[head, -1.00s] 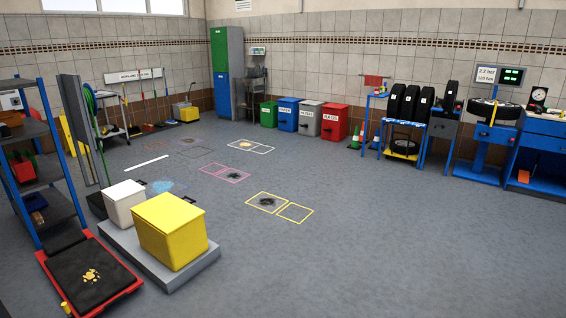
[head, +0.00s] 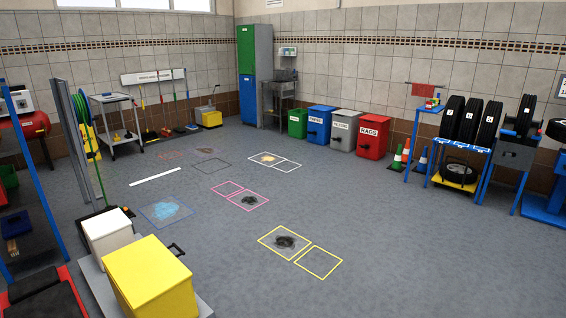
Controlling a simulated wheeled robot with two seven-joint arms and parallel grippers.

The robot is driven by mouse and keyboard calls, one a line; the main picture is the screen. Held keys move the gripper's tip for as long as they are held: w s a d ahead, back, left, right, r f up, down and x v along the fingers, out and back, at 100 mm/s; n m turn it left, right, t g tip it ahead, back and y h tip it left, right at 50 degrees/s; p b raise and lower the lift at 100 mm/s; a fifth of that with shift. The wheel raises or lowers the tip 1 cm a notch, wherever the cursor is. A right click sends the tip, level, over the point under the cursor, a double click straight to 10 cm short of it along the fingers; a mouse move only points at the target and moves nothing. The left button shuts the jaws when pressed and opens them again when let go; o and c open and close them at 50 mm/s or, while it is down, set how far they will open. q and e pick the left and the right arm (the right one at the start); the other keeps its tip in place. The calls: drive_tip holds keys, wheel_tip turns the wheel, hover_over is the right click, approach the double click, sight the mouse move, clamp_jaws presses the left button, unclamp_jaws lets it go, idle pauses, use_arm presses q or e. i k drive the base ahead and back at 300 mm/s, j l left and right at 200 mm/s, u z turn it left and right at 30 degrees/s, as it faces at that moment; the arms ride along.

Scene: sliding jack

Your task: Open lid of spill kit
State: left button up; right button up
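A yellow lidded box (head: 152,283), which looks like the spill kit, stands at the lower left of the head view. Its yellow lid (head: 146,266) is closed. A smaller white lidded box (head: 108,235) stands just behind it, also closed. Both rest on a low grey platform (head: 93,283). A dark handle (head: 177,249) shows beside the yellow box at its back right. Neither of my grippers is in view.
A red-framed creeper (head: 73,293) lies at the lower left, by a blue shelf rack (head: 37,190). Stained patches lie in yellow (head: 285,242), pink and blue floor outlines. Labelled bins (head: 373,137) line the back wall.

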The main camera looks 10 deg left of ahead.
sight(144, 270)
drive_tip(key=i+l+u, duration=0.1)
drive_tip(key=i+u, duration=0.3)
drive_tip(key=i+l+u, duration=0.25)
drive_tip(key=i+u, duration=0.15)
drive_tip(key=i+l+u, duration=0.95)
drive_tip(key=i, duration=0.25)
drive_tip(key=i+l+u, duration=0.15)
drive_tip(key=i+l, duration=0.25)
